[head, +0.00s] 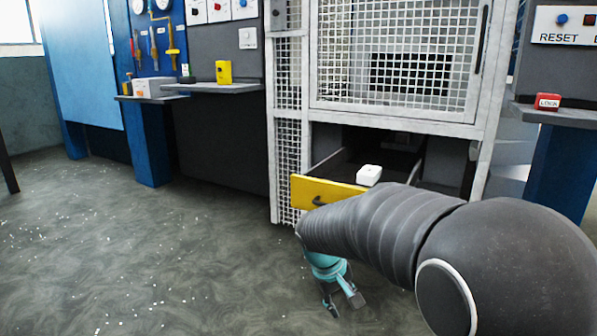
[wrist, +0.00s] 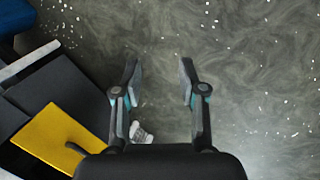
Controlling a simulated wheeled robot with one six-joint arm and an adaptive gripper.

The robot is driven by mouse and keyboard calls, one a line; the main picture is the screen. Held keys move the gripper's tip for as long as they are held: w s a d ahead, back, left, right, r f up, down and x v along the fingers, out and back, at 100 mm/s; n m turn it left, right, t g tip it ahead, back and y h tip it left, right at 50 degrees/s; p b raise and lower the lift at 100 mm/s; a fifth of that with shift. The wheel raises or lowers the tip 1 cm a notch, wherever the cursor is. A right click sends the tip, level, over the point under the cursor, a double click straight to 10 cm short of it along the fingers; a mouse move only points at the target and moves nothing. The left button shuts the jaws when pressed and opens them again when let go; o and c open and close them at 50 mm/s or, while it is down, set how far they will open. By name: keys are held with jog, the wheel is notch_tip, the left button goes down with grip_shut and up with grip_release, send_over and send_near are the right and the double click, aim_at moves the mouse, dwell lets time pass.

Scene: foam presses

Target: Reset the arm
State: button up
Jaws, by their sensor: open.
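My gripper (head: 343,296) is at the end of my dark arm, low over the grey floor in front of the press. In the wrist view my gripper (wrist: 158,85) has its two fingers spread apart, with only floor between the tips. It is open and holds nothing. A drawer with a yellow front (head: 325,190) is pulled out under the mesh cage, just beyond my arm. The yellow front (wrist: 62,139) also shows in the wrist view, left of my gripper and apart from the fingers. My arm hides the drawer's right part.
A white block (head: 369,175) sits at the open drawer. The mesh cage door (head: 400,55) is above it. A left shelf holds a yellow box (head: 223,72) and a white box (head: 153,86). A red lock (head: 547,101) lies on the right shelf. The left floor is clear.

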jog(key=s+d+r+m+t+y+p, duration=0.1)
jog(key=s+d+r+m+t+p, duration=0.1)
jog(key=s+r, duration=0.5)
jog(key=s+d+r+m+t+y+p, duration=0.1)
jog(key=s+r, duration=0.6)
jog(key=s, duration=1)
jog(key=d+m+y+p, duration=0.1)
jog(key=d+m+p, duration=0.1)
jog(key=d, duration=0.1)
jog(key=shift+r+t+p, duration=0.15)
jog(key=shift+t+p, duration=0.15)
jog(key=shift+t, duration=0.1)
